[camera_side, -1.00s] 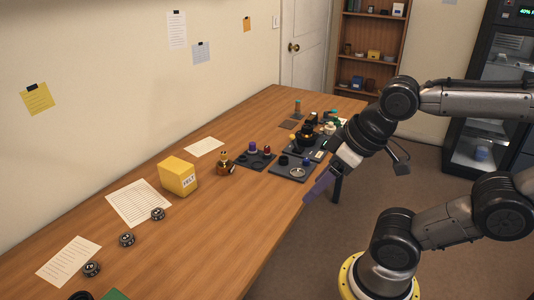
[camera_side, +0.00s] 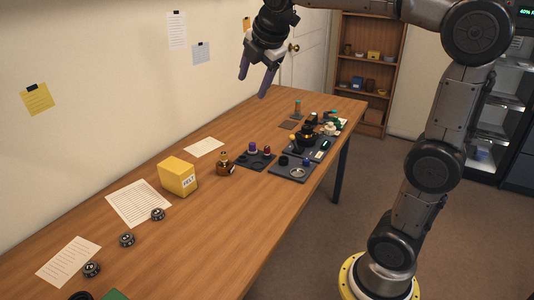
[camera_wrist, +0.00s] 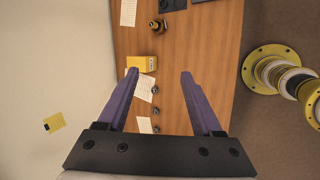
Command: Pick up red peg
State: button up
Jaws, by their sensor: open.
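The red peg (camera_side: 267,149) stands on a dark tray (camera_side: 258,163) at the middle of the table, next to a purple peg (camera_side: 252,147). My gripper (camera_side: 253,88) is high above the far part of the table, well above the pegs, with its two purple fingers spread and nothing between them. In the wrist view my gripper (camera_wrist: 159,73) is also open and empty. The red peg cannot be made out in the wrist view; only edges of dark trays show at its top.
A yellow box (camera_side: 178,176) and a small amber bottle (camera_side: 225,164) stand left of the trays. A second dark tray (camera_side: 290,176) holds a ring and small parts. Several black discs and paper sheets lie on the near table (camera_side: 215,245). The wall runs along the left.

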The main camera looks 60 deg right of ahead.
jog(key=w+d+f+n+g+h, duration=0.1)
jog(key=w+d+f+n, duration=0.15)
jog(key=w+d, duration=0.6)
jog(key=g, duration=0.5)
send_over(267, 147)
jog(key=a, duration=0.2)
jog(key=f, duration=3)
jog(key=shift+s, duration=0.25)
jog(key=shift+w+x, duration=0.15)
jog(key=shift+x, duration=1.3)
jog(key=shift+w+x, duration=0.15)
jog(key=shift+x, duration=1.35)
jog(key=shift+a, duration=0.15)
grip_shut()
